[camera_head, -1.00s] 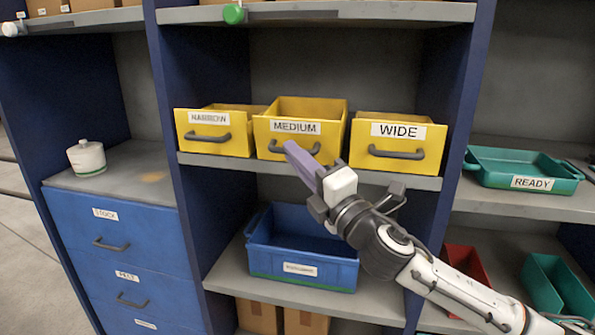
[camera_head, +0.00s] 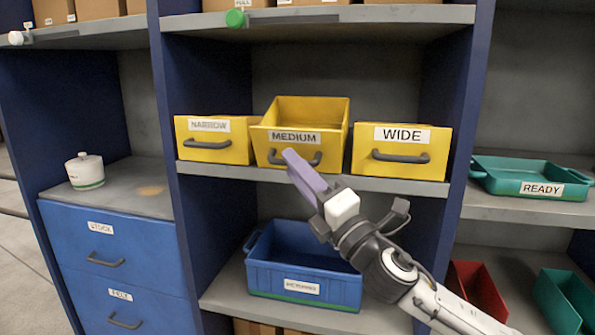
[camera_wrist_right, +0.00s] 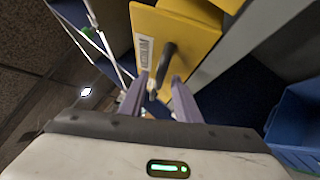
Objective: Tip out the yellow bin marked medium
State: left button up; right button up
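The yellow bin marked MEDIUM (camera_head: 334,138) stands upright on the middle shelf, between the NARROW bin (camera_head: 240,153) and the WIDE bin (camera_head: 364,150). It sits a little forward of both. Its inner walls show, but its floor and any contents are hidden. My left gripper is not in view.
A blue bin (camera_head: 262,280) with an unreadable label stands on the shelf below. A green READY tray (camera_head: 489,187) is on the right shelf. A white lidded pot (camera_head: 84,172) stands on the drawer unit at left. Shelf uprights flank the yellow bins.

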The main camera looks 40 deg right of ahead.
pick_arm(q)
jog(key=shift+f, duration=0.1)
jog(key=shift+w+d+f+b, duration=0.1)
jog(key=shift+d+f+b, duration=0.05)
jog(key=shift+b, duration=0.7)
pick_arm(e)
jog(key=v, duration=1)
jog(key=shift+s+f, duration=0.1)
jog(key=shift+f, duration=0.05)
